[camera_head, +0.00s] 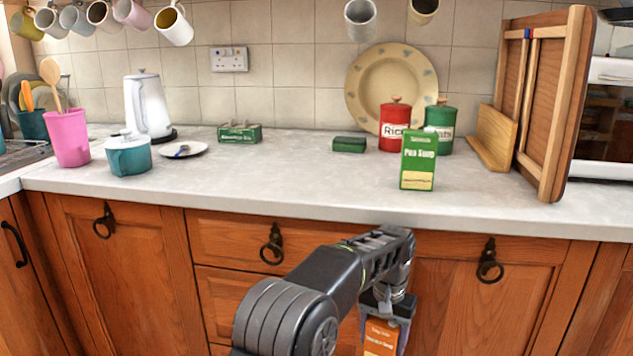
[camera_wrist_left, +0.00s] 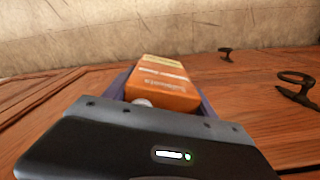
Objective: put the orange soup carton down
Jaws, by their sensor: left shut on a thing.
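The orange soup carton (camera_head: 381,338) is held in my left gripper (camera_head: 384,322), low in front of the wooden cabinet fronts and below the worktop edge. In the left wrist view the carton (camera_wrist_left: 163,84) sits between the fingers of my left gripper (camera_wrist_left: 160,88), with its orange face and pale end showing. The gripper is shut on it. The carton's lower part is cut off by the bottom of the head view. My right gripper is in neither view.
The grey worktop (camera_head: 300,190) has clear room at its front middle. A green pea soup carton (camera_head: 418,160) stands upright on it at right of centre. Behind are a red canister (camera_head: 395,125), a green canister (camera_head: 440,125) and a green box (camera_head: 349,145). Ring handles (camera_head: 489,262) stick out from the cabinets.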

